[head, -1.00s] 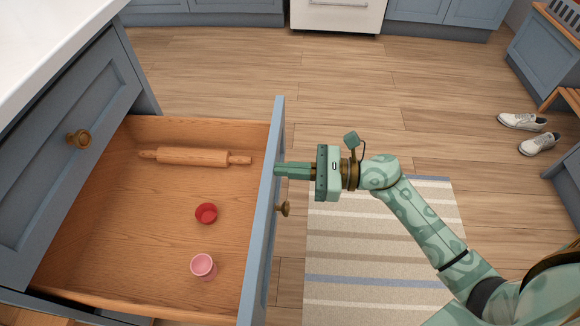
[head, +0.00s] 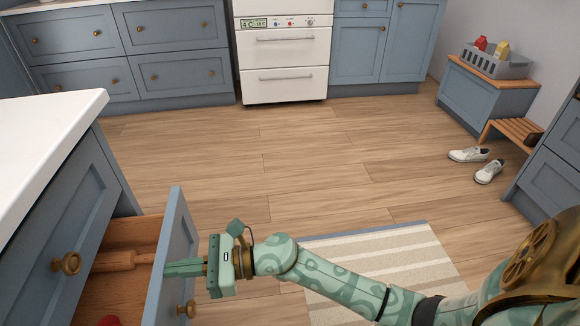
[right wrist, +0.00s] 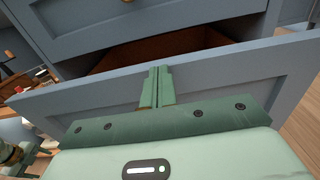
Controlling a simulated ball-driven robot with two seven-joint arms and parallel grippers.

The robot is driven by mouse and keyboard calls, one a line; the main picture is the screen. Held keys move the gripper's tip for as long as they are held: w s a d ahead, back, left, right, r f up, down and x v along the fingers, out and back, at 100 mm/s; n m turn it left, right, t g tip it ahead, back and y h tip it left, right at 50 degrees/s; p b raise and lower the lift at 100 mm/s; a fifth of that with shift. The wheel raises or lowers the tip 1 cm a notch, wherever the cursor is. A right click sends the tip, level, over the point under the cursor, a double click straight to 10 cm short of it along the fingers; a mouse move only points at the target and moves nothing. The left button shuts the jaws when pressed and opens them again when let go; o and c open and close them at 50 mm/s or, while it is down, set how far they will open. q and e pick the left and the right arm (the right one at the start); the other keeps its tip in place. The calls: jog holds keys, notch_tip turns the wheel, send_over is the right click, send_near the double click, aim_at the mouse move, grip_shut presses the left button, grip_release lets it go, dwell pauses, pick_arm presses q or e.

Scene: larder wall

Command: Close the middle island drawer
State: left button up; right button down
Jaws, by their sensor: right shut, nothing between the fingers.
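The middle island drawer stands partly open, its blue front panel (head: 172,262) seen nearly edge-on in the head view. Its brass knob (head: 187,309) is near the bottom. Inside lie a wooden rolling pin (head: 122,260) and part of a red dish (head: 109,321). My right gripper (head: 168,268) is shut and empty, its fingertips at the outer face of the front. The right wrist view shows the closed fingers (right wrist: 157,88) against the drawer front (right wrist: 225,85), with the dark drawer opening behind.
The closed upper island drawer (head: 65,235) and white countertop (head: 45,140) are at left. A striped rug (head: 385,265) lies under my right arm. White shoes (head: 478,163) stand at right. The wooden floor (head: 300,165) beyond is clear.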

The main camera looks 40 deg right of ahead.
pick_arm(q)
jog(key=w+r+b, duration=0.1)
jog(key=w+r, duration=0.2)
pick_arm(e)
jog(key=x, duration=1)
jog(key=shift+d, duration=0.15)
